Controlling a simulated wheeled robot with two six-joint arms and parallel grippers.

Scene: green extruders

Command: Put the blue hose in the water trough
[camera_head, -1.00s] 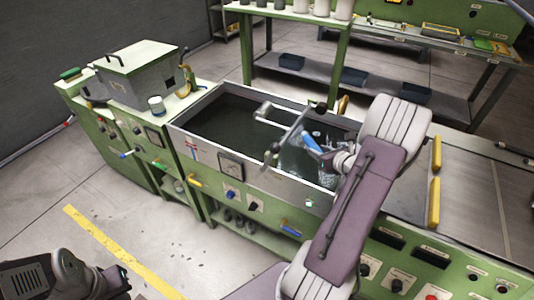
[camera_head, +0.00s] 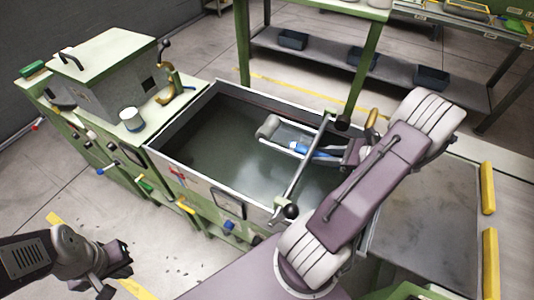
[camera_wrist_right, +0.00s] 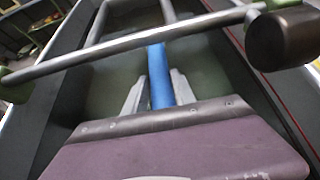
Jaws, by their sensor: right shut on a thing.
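The water trough (camera_head: 180,140) is a long metal tank with dark greenish water, in the middle of the head view. My right gripper (camera_head: 290,142) reaches over the trough from the right and is low inside its rim. It is shut on the blue hose (camera_head: 310,149), of which a short length shows between the fingers. In the right wrist view the blue hose (camera_wrist_right: 160,75) runs forward from between the fingers (camera_wrist_right: 157,92). Whether the hose touches the water is unclear.
A metal bar (camera_head: 303,168) with dark knobs crosses above the trough, close to my right gripper; it also spans the right wrist view (camera_wrist_right: 130,45). A green machine with a grey box (camera_head: 110,85) and a white cup (camera_head: 132,119) stands left of the trough. A flat metal plate (camera_head: 425,230) lies to the right.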

